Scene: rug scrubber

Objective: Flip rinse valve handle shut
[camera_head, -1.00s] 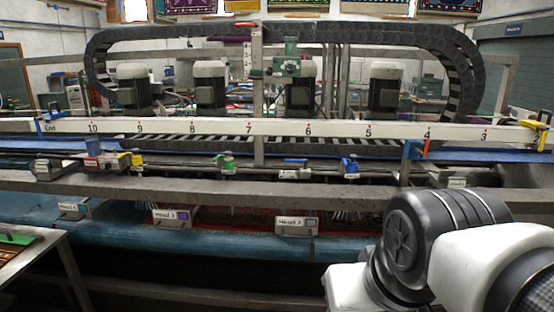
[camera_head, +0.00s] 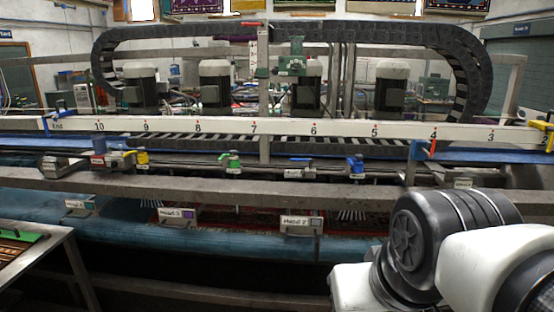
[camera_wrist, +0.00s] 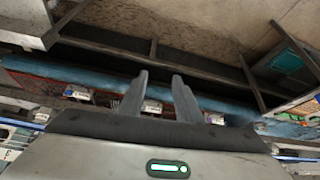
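Several small valves with coloured handles sit along the rail of the rug scrubber. I see a red handle (camera_head: 98,145), a yellow handle (camera_head: 138,157), a green handle (camera_head: 231,159), a flat blue handle (camera_head: 300,160) and a bulkier blue handle (camera_head: 355,162). Their labels are too small to read, so I cannot tell which is the rinse valve. In the wrist view my gripper (camera_wrist: 160,76) has its two fingers apart with nothing between them. It points down towards the front of the machine and the floor, away from the handles. The head view shows only my arm at the lower right.
A long grey beam (camera_head: 250,190) runs across the front, below the valves. Labelled boxes (camera_head: 301,224) hang beneath it over the blue roller (camera_head: 130,230). A white numbered rail (camera_head: 340,130) crosses above the valves. A metal table (camera_head: 45,262) stands at the lower left.

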